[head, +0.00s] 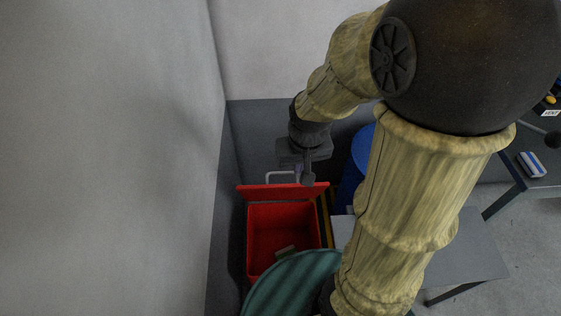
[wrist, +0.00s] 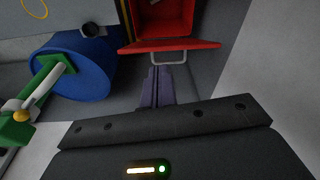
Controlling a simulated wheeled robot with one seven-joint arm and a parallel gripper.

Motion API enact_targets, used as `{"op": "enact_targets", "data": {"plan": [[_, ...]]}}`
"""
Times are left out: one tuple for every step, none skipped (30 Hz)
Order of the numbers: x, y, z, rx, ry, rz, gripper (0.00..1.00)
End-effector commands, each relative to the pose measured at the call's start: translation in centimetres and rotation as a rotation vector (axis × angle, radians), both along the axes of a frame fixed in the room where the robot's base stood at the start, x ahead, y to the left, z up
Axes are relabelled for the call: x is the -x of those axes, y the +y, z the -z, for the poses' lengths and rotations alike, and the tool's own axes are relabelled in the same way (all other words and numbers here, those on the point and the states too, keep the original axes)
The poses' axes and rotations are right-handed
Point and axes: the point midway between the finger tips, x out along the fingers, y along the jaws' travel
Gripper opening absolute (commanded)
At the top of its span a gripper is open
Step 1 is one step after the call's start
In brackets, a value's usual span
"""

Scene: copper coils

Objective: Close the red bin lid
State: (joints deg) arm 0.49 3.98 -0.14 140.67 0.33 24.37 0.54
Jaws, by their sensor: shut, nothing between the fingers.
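The red bin (head: 262,240) stands by the wall in the head view, with a small greyish object (head: 285,250) inside. Its red lid (head: 258,192) is open and stands up at the bin's far edge, with a pale loop handle (head: 281,174) on its far side. In the wrist view the lid (wrist: 190,44) shows nearly edge-on, its handle (wrist: 170,63) toward me and the bin's inside (wrist: 165,18) beyond. My gripper (wrist: 158,70) is shut and empty, its fingertips close to the handle; I cannot tell whether they touch. In the head view my gripper (head: 308,180) is behind the lid's right part.
A blue barrel (wrist: 75,75) stands beside the bin; it is partly hidden by my arm in the head view. A green striped round surface (head: 290,285) overlaps the bin's near side. A wall (head: 150,150) is close on the left. A grey table (head: 470,250) stands right.

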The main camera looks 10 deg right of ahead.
Motion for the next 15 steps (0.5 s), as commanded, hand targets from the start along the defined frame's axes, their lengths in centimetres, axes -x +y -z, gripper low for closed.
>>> {"op": "enact_targets", "data": {"plan": [[-1.6, -0.1, 0.3, -0.002, 0.02, 0.01, 0.0], [-2.5, -0.1, 0.4, -0.005, 0.032, 0.015, 0.0], [-3.8, 0.0, 0.6, -0.007, 0.053, 0.024, 0.0], [-4.8, 0.0, 0.7, -0.009, 0.068, 0.032, 0.0], [-5.9, 0.0, 0.9, -0.012, 0.084, 0.039, 0.0], [-7.2, 0.0, 1.1, -0.014, 0.107, 0.048, 0.0], [-8.1, 0.0, 1.4, -0.016, 0.124, 0.056, 0.0], [-9.1, 0.0, 1.6, -0.019, 0.141, 0.064, 0.0], [-10.3, 0.0, 1.9, -0.022, 0.163, 0.074, 0.0], [-11.3, 0.0, 2.2, -0.023, 0.179, 0.081, 0.0], [-12.2, -0.1, 2.4, -0.025, 0.195, 0.089, 0.0], [-13.3, -0.1, 2.8, -0.028, 0.217, 0.1, 0.0], [-14.2, -0.1, 3.2, -0.03, 0.233, 0.107, 0.0], [-15.0, -0.2, 3.5, -0.032, 0.25, 0.115, 0.0], [-16.1, -0.2, 4.0, -0.034, 0.271, 0.125, 0.0]]}}
